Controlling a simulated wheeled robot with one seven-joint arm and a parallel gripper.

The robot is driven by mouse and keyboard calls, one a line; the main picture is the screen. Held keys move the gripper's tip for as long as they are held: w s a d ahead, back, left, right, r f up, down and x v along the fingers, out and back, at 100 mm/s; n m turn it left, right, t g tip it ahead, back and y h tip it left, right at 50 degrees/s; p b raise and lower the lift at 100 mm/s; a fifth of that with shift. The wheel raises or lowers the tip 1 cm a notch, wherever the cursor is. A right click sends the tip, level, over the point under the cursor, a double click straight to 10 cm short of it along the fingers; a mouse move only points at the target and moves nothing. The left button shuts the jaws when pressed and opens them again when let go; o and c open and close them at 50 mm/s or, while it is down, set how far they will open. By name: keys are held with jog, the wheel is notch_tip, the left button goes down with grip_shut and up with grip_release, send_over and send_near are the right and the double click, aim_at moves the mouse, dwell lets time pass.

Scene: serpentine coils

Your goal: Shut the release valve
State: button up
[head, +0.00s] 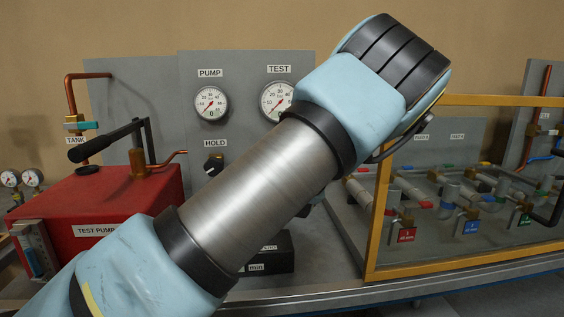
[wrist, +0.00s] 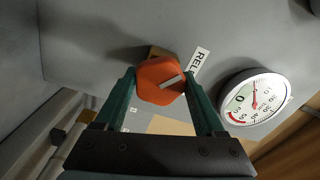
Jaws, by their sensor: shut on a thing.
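The release valve's orange knob (wrist: 158,82), with a pale pointer line on its face, sits in the wrist view on the grey panel beside a label reading "REL" (wrist: 198,62), the rest of which is cut off. My gripper (wrist: 160,88) is shut on the knob, one green finger on each side. The pointer line runs slanted, up to the right in the wrist view. In the head view my arm hides the release valve and my gripper's fingers.
The TEST gauge (head: 277,101) and PUMP gauge (head: 211,104) are on the panel (head: 240,68), above a black HOLD knob (head: 213,165). A red test pump (head: 110,205) stands left. A yellow-framed enclosure (head: 480,262) with pipes and valves stands right of my arm. A gauge (wrist: 252,97) is close to my gripper.

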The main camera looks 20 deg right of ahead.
jog(key=m+p, duration=0.1)
jog(key=m, duration=0.4)
jog(key=shift+m, duration=2.6)
jog(key=o, duration=1.3)
jog(key=shift+o, duration=0.2)
jog(key=b+v, duration=0.3)
jog(key=v, duration=0.7)
jog(key=shift+s, duration=0.4)
